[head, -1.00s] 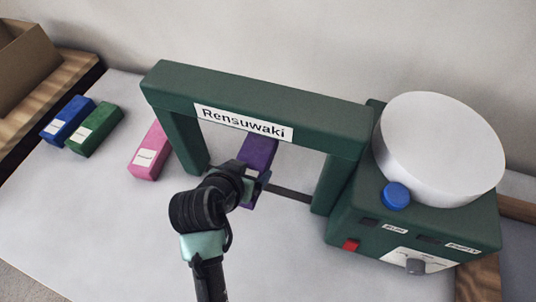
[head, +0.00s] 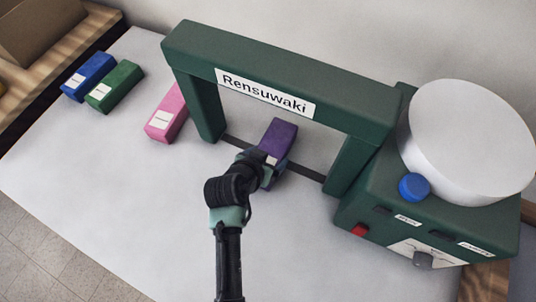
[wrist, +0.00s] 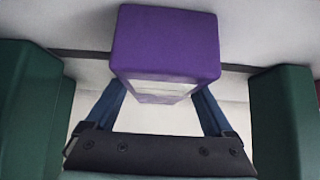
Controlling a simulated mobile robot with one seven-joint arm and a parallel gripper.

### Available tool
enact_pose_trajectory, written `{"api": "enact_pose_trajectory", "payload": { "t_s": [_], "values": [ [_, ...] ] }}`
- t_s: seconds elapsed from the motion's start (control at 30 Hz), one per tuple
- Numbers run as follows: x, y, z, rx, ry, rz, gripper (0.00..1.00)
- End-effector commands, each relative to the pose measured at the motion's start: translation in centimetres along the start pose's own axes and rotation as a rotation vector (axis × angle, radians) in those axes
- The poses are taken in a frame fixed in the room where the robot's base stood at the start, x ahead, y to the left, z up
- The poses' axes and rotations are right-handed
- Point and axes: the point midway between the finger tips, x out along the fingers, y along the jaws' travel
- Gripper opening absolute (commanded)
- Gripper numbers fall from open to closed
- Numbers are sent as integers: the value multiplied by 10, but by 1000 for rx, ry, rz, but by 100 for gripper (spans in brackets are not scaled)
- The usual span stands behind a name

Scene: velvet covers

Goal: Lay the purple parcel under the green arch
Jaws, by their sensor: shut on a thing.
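The purple parcel (head: 278,137) is a purple block with a white label. It shows between the two posts of the green arch (head: 208,105), which has a "Rensuwaki" sign (head: 265,93) on its beam. My gripper (head: 268,170) is shut on the parcel's near end. In the wrist view the parcel (wrist: 165,40) sits between the blue fingers of my gripper (wrist: 160,108), with the green posts apart from it on both sides. I cannot tell whether the parcel touches the table. My wrist hides part of its near end.
A dark strip (head: 308,173) runs between the posts. A green machine (head: 365,205) with a white drum (head: 470,140) and blue knob (head: 413,186) adjoins the right post. Pink (head: 167,112), green (head: 115,86) and blue (head: 88,76) parcels lie left. The white tabletop (head: 110,170) in front is clear.

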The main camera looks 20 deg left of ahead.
Motion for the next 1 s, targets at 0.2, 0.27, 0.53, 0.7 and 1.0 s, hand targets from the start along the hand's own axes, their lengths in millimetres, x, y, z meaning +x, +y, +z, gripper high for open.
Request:
{"api": "enact_pose_trajectory", "payload": {
  "t_s": [0.2, 0.27, 0.53, 0.7, 1.0],
  "values": [
    [0, 0, -1, 1, 4, -1, 5],
    [2, 0, 0, 1, 4, -1, 5],
    [1, 0, 1, 0, 0, 0, 100],
    [-4, 0, -1, 0, 0, 0, 100],
    [-56, -1, -1, 0, 1, -3, 100]
  ]
}}
